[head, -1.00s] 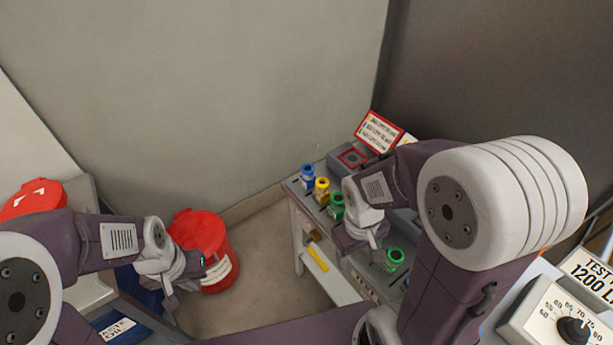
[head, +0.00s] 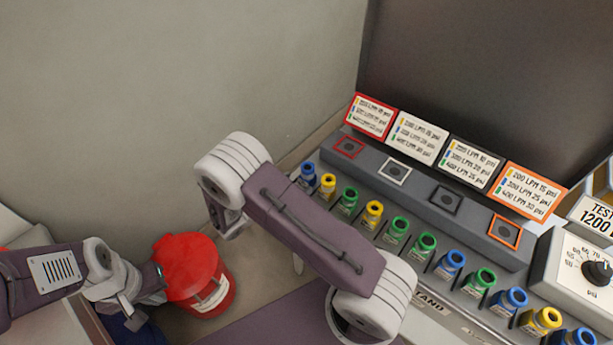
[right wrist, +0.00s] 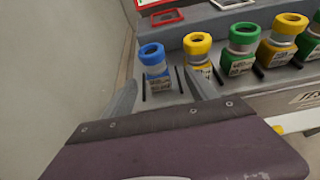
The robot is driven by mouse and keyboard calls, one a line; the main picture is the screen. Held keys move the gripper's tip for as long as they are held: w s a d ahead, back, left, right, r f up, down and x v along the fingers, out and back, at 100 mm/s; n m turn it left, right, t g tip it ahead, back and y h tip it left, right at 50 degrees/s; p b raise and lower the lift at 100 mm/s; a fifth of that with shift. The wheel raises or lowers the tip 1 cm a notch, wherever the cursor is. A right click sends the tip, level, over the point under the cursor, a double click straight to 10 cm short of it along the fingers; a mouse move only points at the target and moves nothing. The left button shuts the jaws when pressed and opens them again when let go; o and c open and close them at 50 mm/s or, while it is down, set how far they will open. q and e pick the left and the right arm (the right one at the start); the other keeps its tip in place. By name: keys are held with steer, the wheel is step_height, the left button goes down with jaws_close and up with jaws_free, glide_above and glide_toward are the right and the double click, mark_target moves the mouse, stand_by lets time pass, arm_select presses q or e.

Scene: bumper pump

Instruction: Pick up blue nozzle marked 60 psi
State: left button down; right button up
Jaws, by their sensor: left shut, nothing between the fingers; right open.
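Blue nozzles stand in the bench's row; one is at the far left end (head: 307,172), another mid-row (head: 451,262), others near the right (head: 510,299). Their labels are too small to read a psi mark. In the right wrist view the left-end blue nozzle (right wrist: 155,66) stands upright just beyond my right gripper (right wrist: 160,78), which is open and empty, its fingers pointing to either side of it. My left gripper (head: 130,298) is shut and empty beside the red bucket, away from the nozzles.
A yellow nozzle (right wrist: 198,52) and a green one (right wrist: 239,50) stand close to the right of the left-end blue nozzle. A wall (right wrist: 70,60) is to its left. Behind the row is a grey block (head: 395,195) with coloured squares and sign cards. A red bucket (head: 190,262) stands on the floor.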

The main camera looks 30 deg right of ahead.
mark_target(304, 178)
steer(key=shift+w+d+f, duration=0.65)
steer(key=shift+w+d, duration=0.15)
steer(key=shift+d, duration=0.1)
steer(key=shift+d+f, duration=0.15)
steer(key=shift+d, duration=0.25)
steer(key=x, duration=0.5)
steer(key=shift+w+a+f, duration=0.15)
steer(key=shift+a, duration=0.1)
steer(key=c, duration=0.3)
jaws_close()
step_height(304, 178, up, 10)
steer(key=shift+r+p, duration=0.1)
steer(key=shift+p, duration=0.5)
